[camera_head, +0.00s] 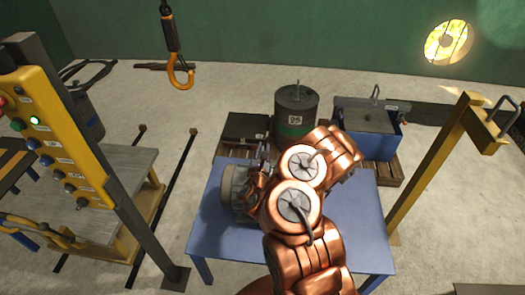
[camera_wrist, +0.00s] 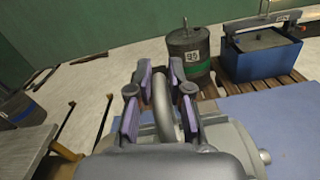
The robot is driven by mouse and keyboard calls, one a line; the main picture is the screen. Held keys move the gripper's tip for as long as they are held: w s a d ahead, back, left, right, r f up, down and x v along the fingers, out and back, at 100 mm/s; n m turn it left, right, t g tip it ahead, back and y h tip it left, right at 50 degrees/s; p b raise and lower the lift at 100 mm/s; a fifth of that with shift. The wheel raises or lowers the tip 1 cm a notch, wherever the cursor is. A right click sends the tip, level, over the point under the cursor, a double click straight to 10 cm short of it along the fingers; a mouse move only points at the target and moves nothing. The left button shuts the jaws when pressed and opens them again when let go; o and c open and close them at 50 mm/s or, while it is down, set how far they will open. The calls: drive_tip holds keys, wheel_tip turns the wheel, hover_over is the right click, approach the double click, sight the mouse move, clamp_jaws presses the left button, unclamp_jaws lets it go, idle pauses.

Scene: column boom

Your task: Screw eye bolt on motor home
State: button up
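The motor home is a grey round housing (camera_head: 235,188) on the left part of the blue table in the head view. Its grey casing (camera_wrist: 220,150) fills the bottom of the wrist view. A thick grey curved ring, which looks like the eye of the eye bolt (camera_wrist: 162,100), stands above the casing. My gripper (camera_wrist: 159,100) has its purple-padded fingers on either side of this ring. The fingers are apart with the ring between them; I cannot tell whether both pads touch it. The bolt's thread is hidden. In the head view my copper arm covers the gripper's surroundings.
The blue table (camera_head: 208,225) has bare room left of my arm. Behind it are a drum marked 95 (camera_head: 295,112) and a blue bin (camera_head: 370,125) on pallets. An orange crane hook (camera_head: 181,75) hangs at upper left. A yellow control panel (camera_head: 55,135) stands left, a yellow post (camera_head: 430,170) right.

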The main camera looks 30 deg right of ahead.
drive_tip(key=o, duration=0.3)
drive_tip(key=shift+n+t+y, duration=0.5)
drive_tip(key=shift+n+y, duration=0.1)
